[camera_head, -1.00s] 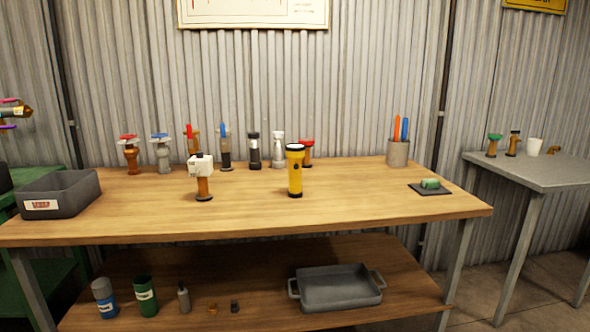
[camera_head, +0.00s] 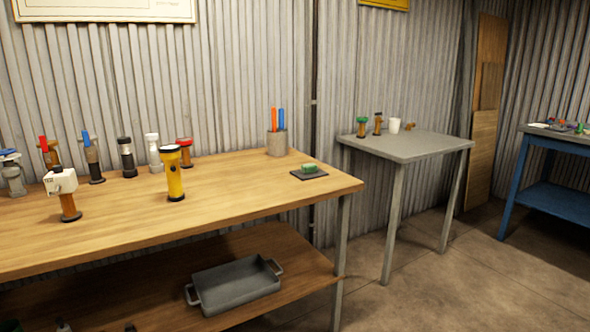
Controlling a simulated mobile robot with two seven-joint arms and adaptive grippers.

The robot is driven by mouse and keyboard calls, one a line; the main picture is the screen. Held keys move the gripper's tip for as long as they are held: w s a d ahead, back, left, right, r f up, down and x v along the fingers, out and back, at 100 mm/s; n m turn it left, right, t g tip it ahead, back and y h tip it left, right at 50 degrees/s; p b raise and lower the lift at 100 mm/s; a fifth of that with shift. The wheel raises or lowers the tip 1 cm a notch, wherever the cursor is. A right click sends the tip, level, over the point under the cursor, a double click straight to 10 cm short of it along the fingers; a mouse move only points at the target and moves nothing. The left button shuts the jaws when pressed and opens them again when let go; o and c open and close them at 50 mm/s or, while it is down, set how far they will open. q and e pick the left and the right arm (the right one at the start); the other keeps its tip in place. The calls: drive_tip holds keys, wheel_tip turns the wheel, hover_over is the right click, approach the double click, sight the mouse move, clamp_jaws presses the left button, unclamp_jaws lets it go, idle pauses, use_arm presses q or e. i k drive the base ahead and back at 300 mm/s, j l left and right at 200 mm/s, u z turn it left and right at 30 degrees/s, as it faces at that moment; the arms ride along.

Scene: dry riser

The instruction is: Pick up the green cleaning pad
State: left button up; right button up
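The green cleaning pad (camera_head: 309,168) is a small green block. It lies on a dark flat mat (camera_head: 318,176) near the right end of the wooden workbench (camera_head: 240,199). Nothing covers it. Neither of my grippers shows in the head view.
A yellow flashlight (camera_head: 174,180) and a grey cup with orange and blue sticks (camera_head: 277,143) stand left of the pad. Several valves line the bench's back. A grey tray (camera_head: 236,287) sits on the lower shelf. A grey side table (camera_head: 410,147) stands right, with open floor (camera_head: 450,290) before it.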

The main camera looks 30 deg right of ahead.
sight(310, 168)
drive_tip(key=i+l+u, duration=0.25)
drive_tip(key=l, duration=0.25)
drive_tip(key=l+u, duration=0.25)
drive_tip(key=l, duration=0.2)
drive_tip(key=i+l+u, duration=0.25)
drive_tip(key=l, duration=0.3)
drive_tip(key=k+l+u, duration=0.4)
drive_tip(key=l, duration=0.45)
drive_tip(key=k+l+u, duration=0.4)
drive_tip(key=l, duration=0.4)
drive_tip(key=k+l+u, duration=0.45)
drive_tip(key=l, duration=0.25)
drive_tip(key=k+l+u, duration=0.4)
drive_tip(key=k+l, duration=0.05)
drive_tip(key=k, duration=0.1)
